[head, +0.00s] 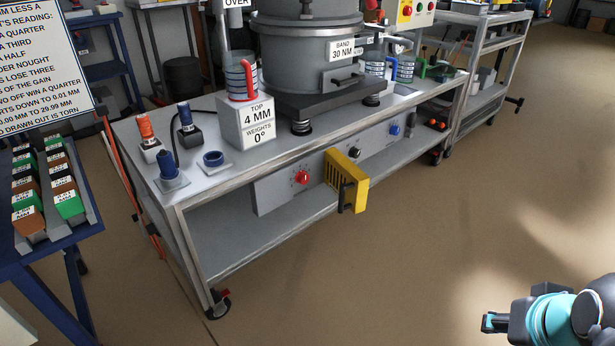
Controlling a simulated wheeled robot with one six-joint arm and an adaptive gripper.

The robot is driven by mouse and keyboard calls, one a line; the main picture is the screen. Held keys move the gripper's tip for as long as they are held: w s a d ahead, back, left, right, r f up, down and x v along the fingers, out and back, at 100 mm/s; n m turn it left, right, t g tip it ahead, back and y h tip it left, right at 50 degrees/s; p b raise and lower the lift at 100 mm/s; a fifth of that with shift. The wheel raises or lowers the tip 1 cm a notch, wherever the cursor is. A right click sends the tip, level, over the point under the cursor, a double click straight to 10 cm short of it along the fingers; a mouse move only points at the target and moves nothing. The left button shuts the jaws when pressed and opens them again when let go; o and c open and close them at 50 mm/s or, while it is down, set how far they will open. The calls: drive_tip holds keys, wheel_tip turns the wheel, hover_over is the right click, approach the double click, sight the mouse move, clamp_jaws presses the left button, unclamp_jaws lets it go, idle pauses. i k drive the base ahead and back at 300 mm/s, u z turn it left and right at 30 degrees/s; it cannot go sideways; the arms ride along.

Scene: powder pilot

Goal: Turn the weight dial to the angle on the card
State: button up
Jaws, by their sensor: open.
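The card on a white block (247,124) stands on the bench and reads "TOP 4 MM" and "WEIGHTS 0°". Below the bench top, a grey front panel (272,195) carries a red dial (302,177), a black dial (354,152) and a blue dial (394,130). The small lettering by the dials is too small to read, so I cannot tell which is the weight dial or its angle. My gripper (490,322) shows small and partly at the lower right, open, over the floor, well apart from the panel and touching nothing.
A large grey round machine (310,55) stands on the bench (200,190). A blue rack (60,245) with labelled blocks is at left. Floor (430,240) in front is clear.

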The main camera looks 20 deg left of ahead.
sight(355, 152)
drive_tip(key=u, duration=0.9)
